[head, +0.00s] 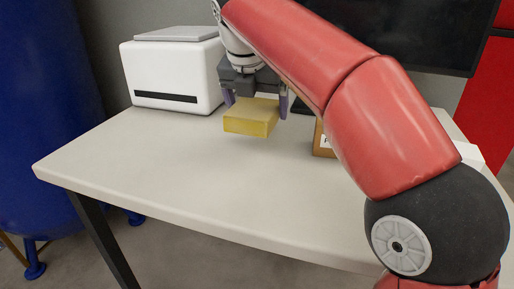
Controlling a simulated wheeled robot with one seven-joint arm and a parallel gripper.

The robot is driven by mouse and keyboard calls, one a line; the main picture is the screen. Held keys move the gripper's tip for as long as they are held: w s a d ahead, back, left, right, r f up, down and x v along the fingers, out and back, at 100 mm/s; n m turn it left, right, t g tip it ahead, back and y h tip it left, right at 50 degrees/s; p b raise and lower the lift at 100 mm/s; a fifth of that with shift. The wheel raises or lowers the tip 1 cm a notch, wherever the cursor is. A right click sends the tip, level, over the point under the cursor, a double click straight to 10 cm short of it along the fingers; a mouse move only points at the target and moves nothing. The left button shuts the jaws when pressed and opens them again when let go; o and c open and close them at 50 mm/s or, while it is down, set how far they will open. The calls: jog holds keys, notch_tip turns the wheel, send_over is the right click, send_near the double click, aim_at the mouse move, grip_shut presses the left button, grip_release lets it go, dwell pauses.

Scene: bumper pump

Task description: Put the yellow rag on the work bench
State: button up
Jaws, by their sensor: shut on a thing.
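The yellow rag (250,119) shows as a block-shaped yellow thing in the head view. My gripper (256,102) points down and is shut on it, with one finger at each side. The rag is over the white top of the work bench (170,171), toward its back. It looks held a little above the surface, but I cannot tell the exact gap. My red arm crosses the right half of the view and hides part of the bench.
A white printer-like box (172,75) stands at the back left of the bench. A brown box (323,140) is partly hidden behind my arm. A dark monitor (420,35) is at the back right. A blue tank (45,110) stands left. The bench's front left is clear.

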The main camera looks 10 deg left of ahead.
aim_at(259, 143)
jog(key=shift+f+b, duration=1.1)
jog(key=shift+f, duration=2)
jog(key=shift+f, duration=0.2)
jog(key=o, duration=0.7)
jog(key=shift+r, duration=0.15)
